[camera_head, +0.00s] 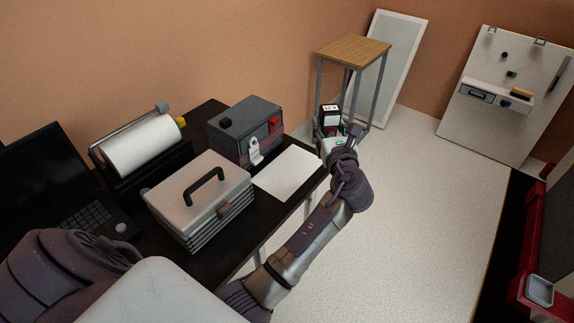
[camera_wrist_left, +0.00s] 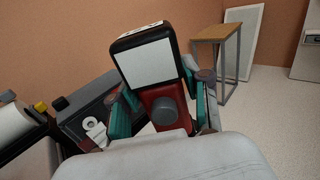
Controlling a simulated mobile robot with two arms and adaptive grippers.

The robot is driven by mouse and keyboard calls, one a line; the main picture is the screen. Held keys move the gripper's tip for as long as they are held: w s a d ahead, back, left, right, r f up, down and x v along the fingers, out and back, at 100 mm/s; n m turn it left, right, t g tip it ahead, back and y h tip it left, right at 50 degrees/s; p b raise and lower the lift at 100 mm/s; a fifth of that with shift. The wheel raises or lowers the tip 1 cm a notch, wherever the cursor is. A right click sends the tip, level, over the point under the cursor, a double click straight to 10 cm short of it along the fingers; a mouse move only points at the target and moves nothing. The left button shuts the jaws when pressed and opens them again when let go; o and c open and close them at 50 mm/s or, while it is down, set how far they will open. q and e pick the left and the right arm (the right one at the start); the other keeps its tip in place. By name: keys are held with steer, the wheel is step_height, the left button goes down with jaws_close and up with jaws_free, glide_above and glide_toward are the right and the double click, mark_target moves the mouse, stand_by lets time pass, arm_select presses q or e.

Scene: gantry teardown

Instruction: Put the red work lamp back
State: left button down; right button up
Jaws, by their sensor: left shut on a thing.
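The red work lamp (camera_wrist_left: 168,99) has a dark head with a white front panel and a grey knob on its red body. In the head view its head (camera_head: 330,113) shows just beyond my left gripper (camera_head: 331,135). My left gripper is shut on the lamp, and its teal fingers (camera_wrist_left: 160,108) stand on both sides of the red body in the wrist view. The lamp is held upright with a slight tilt, near the right end of the dark table. My right gripper is not in view.
The dark table (camera_head: 272,212) holds a metal case (camera_head: 190,190), a paper roll holder (camera_head: 140,145), a grey box (camera_head: 240,122), a white sheet (camera_head: 289,173) and a laptop (camera_head: 45,175). A tall wooden-topped stand (camera_head: 352,48) is behind. Open floor (camera_head: 430,190) lies to the right.

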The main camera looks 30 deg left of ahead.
arm_select(q)
steer(key=a+f, duration=0.3)
steer(key=s+a+f, duration=0.1)
steer(key=a+f, duration=0.3)
steer(key=s+a+f+b, duration=0.1)
steer(key=a+f, duration=0.2)
steer(key=a, duration=0.1)
steer(key=shift+f, duration=0.3)
steer(key=shift+s, duration=0.1)
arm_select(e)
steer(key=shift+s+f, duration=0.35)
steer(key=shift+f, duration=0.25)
arm_select(q)
steer(key=c, duration=0.5)
jaws_free()
steer(key=shift+c, duration=0.2)
steer(key=v, duration=1.2)
steer(key=shift+d, duration=0.1)
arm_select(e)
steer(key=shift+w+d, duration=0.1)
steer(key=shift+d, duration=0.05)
